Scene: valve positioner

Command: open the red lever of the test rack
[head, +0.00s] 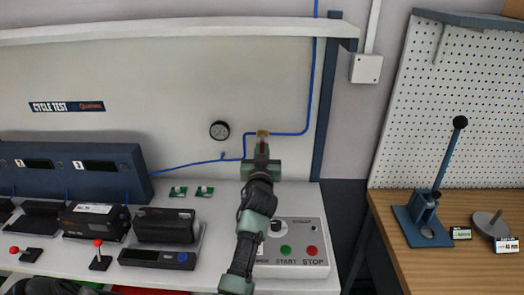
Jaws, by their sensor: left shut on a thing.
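The red lever (263,147) shows as a small red piece at a brass valve fitting (263,133) on the blue air line along the back panel. My left gripper (262,157) is raised in front of the panel and is shut on the red lever. The gripper and wrist hide most of the lever, so I cannot tell its exact angle. My right gripper is not in view.
A round gauge (219,130) is on the panel left of the valve. A control box (297,245) with green and red buttons stands below. Black devices (166,226) and small red-knobbed levers (99,256) fill the bench left. A blue press (428,205) stands on the right wooden table.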

